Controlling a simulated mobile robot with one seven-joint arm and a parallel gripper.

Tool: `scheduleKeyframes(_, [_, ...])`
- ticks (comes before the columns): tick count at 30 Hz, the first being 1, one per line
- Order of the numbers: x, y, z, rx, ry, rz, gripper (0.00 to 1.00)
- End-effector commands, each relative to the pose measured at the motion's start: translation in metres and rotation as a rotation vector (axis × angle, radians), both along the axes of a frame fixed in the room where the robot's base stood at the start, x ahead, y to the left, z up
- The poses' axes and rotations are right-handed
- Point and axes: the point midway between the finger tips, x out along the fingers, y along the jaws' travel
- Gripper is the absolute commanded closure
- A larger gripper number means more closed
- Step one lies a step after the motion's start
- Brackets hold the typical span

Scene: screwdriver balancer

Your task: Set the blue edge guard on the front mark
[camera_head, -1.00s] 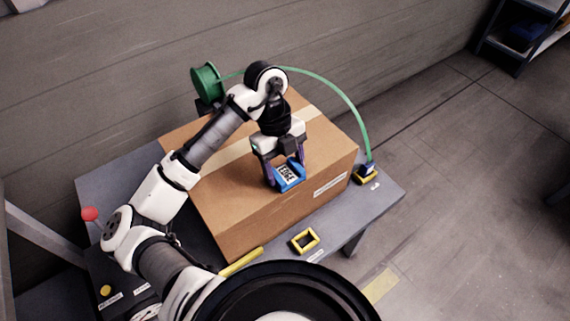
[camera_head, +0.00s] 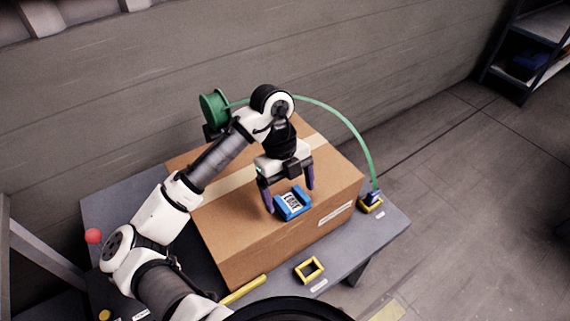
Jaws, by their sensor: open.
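The fingers look apart from the guard. I cannot make out a front mark on the box; the guard or the gripper may hide it.
The box stands on a grey table (camera_head: 385,229). A yellow square frame (camera_head: 309,269) and a yellow bar (camera_head: 243,290) lie in front. A red knob (camera_head: 93,236) is at left.

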Motion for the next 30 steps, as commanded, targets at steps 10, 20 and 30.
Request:
scheduleKeyframes(10, [0.018,0.013,0.071,0.005,-0.004,0.001,0.1])
scheduleKeyframes(20, [0.029,0.021,0.114,0.002,-0.001,0.0,0.1])
scheduleKeyframes(30, [0.03,0.022,0.12,0.0,0.0,-0.001,0.1])
